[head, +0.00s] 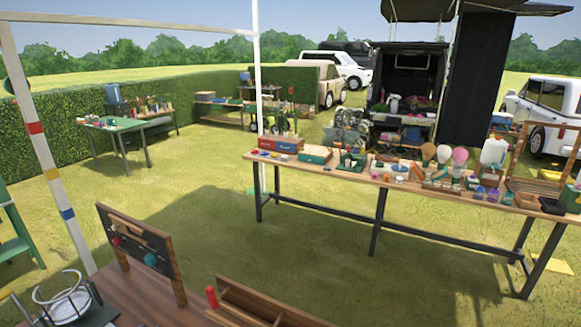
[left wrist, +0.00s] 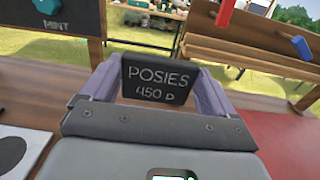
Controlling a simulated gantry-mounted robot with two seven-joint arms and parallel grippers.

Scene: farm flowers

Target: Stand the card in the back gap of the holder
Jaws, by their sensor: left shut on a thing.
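The card (left wrist: 157,82) is small and black, with "POSIES 450 P" in pale letters. In the left wrist view it stands face-on and nearly upright between the two grey-purple fingers of my left gripper (left wrist: 155,74), which is shut on it. A long wooden rack with rails (left wrist: 250,53), which looks like the holder, is beyond the card to the right. It also shows at the bottom of the head view (head: 285,312), partly cut off. Its gaps are not clear. The card and left gripper cannot be made out in the head view. My right gripper is in neither view.
A dark board (head: 140,243) with wooden posts stands left of the rack; in the left wrist view it reads "MINT" (left wrist: 48,25). Red (left wrist: 226,12) and blue (left wrist: 301,46) pieces are at the rack.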

